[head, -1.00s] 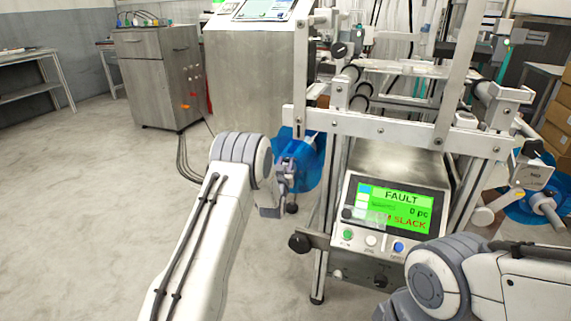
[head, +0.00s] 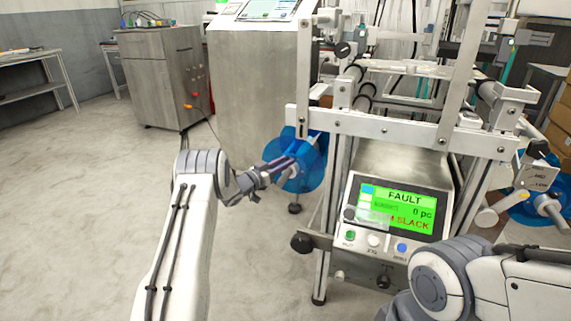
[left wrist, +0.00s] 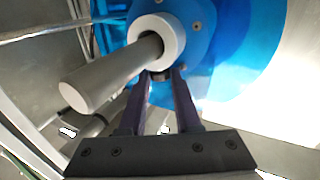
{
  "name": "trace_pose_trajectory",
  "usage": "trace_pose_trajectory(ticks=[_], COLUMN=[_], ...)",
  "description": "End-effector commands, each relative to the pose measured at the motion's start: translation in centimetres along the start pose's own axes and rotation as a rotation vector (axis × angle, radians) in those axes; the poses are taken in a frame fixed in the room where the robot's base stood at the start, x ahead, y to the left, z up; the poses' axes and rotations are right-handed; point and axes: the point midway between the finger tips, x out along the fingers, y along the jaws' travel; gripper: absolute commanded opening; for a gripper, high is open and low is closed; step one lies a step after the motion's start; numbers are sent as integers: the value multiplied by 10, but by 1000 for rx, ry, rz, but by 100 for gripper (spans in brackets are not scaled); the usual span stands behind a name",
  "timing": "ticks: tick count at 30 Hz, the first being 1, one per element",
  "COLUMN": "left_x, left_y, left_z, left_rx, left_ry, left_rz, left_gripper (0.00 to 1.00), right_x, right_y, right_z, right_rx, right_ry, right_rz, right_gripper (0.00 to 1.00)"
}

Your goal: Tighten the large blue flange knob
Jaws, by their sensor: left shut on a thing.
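The large blue flange (head: 313,172) is a translucent blue disc at the left side of the machine. It fills the upper part of the left wrist view (left wrist: 235,60), with a white hub (left wrist: 165,38) and a grey shaft (left wrist: 105,80) sticking out of it. A small dark knob (left wrist: 160,75) sits just below the hub. My left gripper (head: 284,168) reaches the flange from the left. In the left wrist view its two fingers (left wrist: 160,82) close around the knob, and their tips partly hide it. My right gripper is out of view; only my right arm shows at lower right.
A second blue reel (head: 525,203) is at the far right. A metal frame bar (head: 400,132) runs above the panel. Floor at the left is clear, up to a grey cabinet (head: 160,75).

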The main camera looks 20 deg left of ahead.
Motion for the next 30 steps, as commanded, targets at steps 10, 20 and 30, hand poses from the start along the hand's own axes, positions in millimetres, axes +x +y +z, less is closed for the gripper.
trace_pose_trajectory(ticks=[10,20,30], left_x=[0,0,1], left_y=[-6,-6,-6], left_z=[0,-1,-1], left_rx=[0,-1,-1], left_ry=[2,2,3], left_rz=[159,200,199], left_gripper=[0,0,51], right_x=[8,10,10], right_y=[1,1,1], right_z=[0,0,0], right_rx=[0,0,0], right_ry=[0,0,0], right_rz=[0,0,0], right_gripper=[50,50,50])
